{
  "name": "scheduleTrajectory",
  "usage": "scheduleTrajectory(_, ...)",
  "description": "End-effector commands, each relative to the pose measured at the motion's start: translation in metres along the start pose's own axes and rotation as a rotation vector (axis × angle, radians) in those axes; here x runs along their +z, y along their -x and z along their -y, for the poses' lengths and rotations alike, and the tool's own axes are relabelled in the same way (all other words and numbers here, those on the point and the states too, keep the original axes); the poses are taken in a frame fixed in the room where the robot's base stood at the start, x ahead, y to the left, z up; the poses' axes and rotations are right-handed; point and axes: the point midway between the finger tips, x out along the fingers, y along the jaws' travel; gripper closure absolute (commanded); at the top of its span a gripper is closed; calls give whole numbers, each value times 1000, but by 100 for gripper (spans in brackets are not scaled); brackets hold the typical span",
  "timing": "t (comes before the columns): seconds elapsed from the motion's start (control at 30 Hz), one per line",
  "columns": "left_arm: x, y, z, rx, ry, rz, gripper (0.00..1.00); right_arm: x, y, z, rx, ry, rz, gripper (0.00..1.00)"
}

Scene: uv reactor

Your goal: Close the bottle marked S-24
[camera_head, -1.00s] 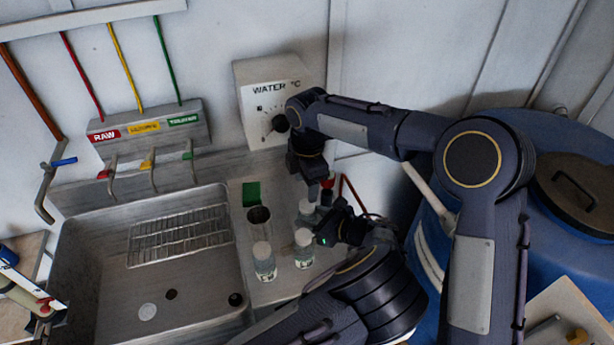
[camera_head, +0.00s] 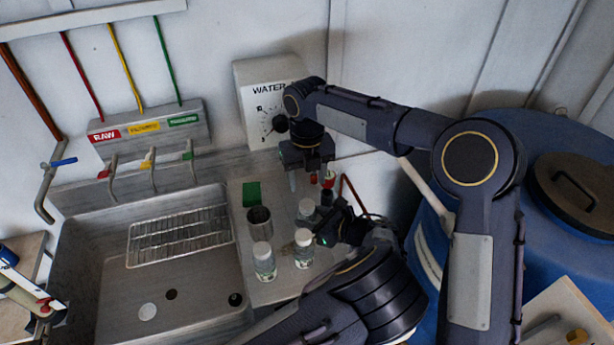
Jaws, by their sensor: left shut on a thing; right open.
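Several small clear bottles stand on the ledge right of the sink: a front left bottle (camera_head: 264,262) and a front right bottle (camera_head: 303,250), both with pale caps, and a back bottle (camera_head: 306,211). Their labels are too small to read, so I cannot tell which is S-24. My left gripper (camera_head: 318,238) is low beside the front right bottle and appears shut on it; its fingertips are partly hidden. My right gripper (camera_head: 304,178) is open, pointing down above the back bottle, apart from the bottles.
A red-topped dark item (camera_head: 328,182) is close behind the grippers. The sink (camera_head: 190,290) with a wire rack is at left, the water control box (camera_head: 255,90) behind, and a blue barrel (camera_head: 500,130) at right.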

Motion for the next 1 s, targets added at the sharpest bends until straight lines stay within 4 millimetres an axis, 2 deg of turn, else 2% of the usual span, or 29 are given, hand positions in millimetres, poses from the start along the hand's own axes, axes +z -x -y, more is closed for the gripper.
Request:
scheduleTrajectory(0.17, 0, 0, 0, 0, 0, 1, 100, 0, -2, 0, 0, -1, 0, 46)
scheduleTrajectory(0.27, 0, 0, 0, 0, 0, 1, 100, 0, -10, 0, 0, -2, -2, 46)
scheduleTrajectory(0.5, 0, 0, 0, 0, 0, 1, 100, 0, -48, 0, 0, -2, -3, 46)
scheduleTrajectory(0.7, 0, 0, 0, 0, 0, 1, 100, 0, -72, 0, 0, -3, -1, 46)
scheduleTrajectory(1.0, 0, 0, 0, 0, 0, 1, 100, 0, -80, 0, 0, -3, 1, 46)
